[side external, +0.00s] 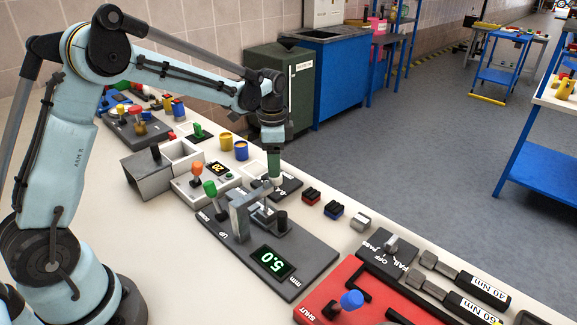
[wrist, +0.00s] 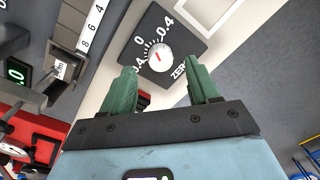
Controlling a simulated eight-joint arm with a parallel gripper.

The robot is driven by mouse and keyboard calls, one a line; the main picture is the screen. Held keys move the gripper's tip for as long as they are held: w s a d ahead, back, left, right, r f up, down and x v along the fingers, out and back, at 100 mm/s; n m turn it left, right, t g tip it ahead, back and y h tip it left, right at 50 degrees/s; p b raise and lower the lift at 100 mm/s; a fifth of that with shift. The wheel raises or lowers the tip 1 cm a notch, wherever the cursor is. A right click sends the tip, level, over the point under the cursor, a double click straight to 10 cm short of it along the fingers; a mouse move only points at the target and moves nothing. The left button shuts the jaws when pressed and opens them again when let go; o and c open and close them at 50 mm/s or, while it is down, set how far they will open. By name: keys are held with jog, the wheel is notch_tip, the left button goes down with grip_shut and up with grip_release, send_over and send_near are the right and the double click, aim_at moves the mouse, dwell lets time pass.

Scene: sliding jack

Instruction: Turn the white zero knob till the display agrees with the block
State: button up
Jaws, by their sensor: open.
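The white zero knob (wrist: 161,59) with a red pointer sits on a dark dial plate (wrist: 178,22) marked 0.4, 0 and ZERO. The pointer sits off to one side of the 0 mark. My gripper (wrist: 163,74) has its two green fingers apart, with the knob showing between them and beyond the tips. In the side view my gripper (side external: 274,180) is above the dial plate and mostly hides the knob. The green display (side external: 272,261) on the grey gauge base reads 5.0. A small labelled block (wrist: 63,68) shows by the gauge in the wrist view; its marking is too small to read.
The gauge post and arm (side external: 240,215) stand close beside my gripper. A red panel (side external: 345,300) lies at the front. Small dark blocks (side external: 333,209) lie to the right.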

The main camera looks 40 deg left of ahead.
notch_tip(320, 180, up, 8)
jog(key=shift+s+r, duration=0.15)
jog(key=shift+d, duration=0.1)
jog(key=s+d+n+t, duration=0.3)
jog(key=s+n, duration=0.1)
jog(key=s, duration=0.4)
jog(key=s+d+n+t, duration=0.3)
jog(key=s+n+t, duration=0.1)
jog(key=s, duration=0.5)
jog(key=shift+s+d+n, duration=0.15)
jog(key=shift+s+n, duration=0.15)
